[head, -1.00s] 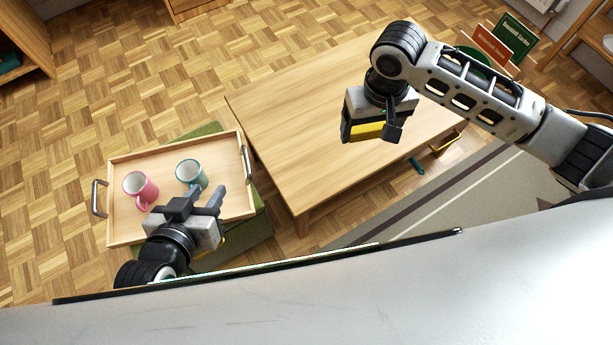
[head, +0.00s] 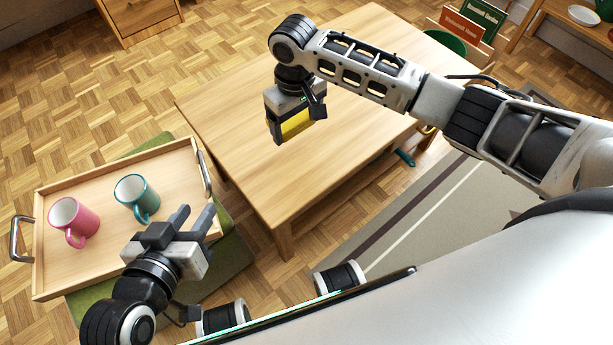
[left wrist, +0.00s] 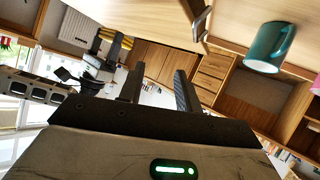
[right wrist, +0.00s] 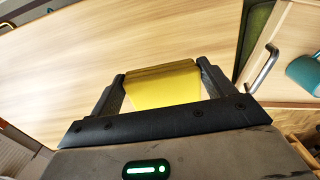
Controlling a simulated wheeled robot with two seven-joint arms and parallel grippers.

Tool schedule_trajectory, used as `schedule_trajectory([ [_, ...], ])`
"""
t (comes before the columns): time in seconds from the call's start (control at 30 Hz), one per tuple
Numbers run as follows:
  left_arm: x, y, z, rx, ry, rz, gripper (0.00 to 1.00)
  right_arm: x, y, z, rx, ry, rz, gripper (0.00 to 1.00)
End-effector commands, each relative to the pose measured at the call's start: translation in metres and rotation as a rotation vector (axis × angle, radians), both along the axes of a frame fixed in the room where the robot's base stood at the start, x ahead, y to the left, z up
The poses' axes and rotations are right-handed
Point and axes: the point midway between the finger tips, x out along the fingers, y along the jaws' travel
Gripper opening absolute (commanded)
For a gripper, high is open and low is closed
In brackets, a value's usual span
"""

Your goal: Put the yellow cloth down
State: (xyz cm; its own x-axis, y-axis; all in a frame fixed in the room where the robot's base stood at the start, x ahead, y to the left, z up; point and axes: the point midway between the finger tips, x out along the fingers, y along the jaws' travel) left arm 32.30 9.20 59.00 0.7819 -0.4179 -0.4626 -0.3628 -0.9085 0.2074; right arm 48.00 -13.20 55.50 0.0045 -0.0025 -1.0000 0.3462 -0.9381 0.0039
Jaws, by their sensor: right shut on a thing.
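The yellow cloth (head: 296,123) is a folded yellow piece held by my right gripper (head: 296,130) over the wooden table (head: 230,125). In the right wrist view the cloth (right wrist: 165,85) sits between the two fingers, with pale tabletop beyond it. I cannot tell whether the cloth touches the table. My left gripper (head: 198,222) is by the right front corner of the tray, its fingers apart with nothing between them. The left wrist view shows the same spread, empty fingers (left wrist: 155,88).
A wooden tray (head: 100,168) with metal handles rests on a green seat (head: 225,255). It holds a pink mug (head: 75,222) and a teal mug (head: 137,197). Much of the tabletop is bare.

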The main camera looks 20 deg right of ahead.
Motion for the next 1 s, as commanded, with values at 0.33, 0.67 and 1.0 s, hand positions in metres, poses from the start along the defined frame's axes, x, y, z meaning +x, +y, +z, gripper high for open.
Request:
schedule_trajectory([
  [0.33,0.001,-0.005,0.010,-0.038,-0.080,-0.006,0.34,-0.054,0.003,-0.048,-0.001,0.002,-0.001,0.63],
  [0.67,0.002,-0.007,0.011,-0.058,-0.116,-0.006,0.34,-0.075,0.004,-0.075,-0.001,0.003,0.000,0.63],
  [1.0,-0.001,-0.011,0.026,-0.115,-0.163,-0.011,0.34,-0.073,0.004,-0.101,-0.001,-0.001,-0.001,0.63],
])
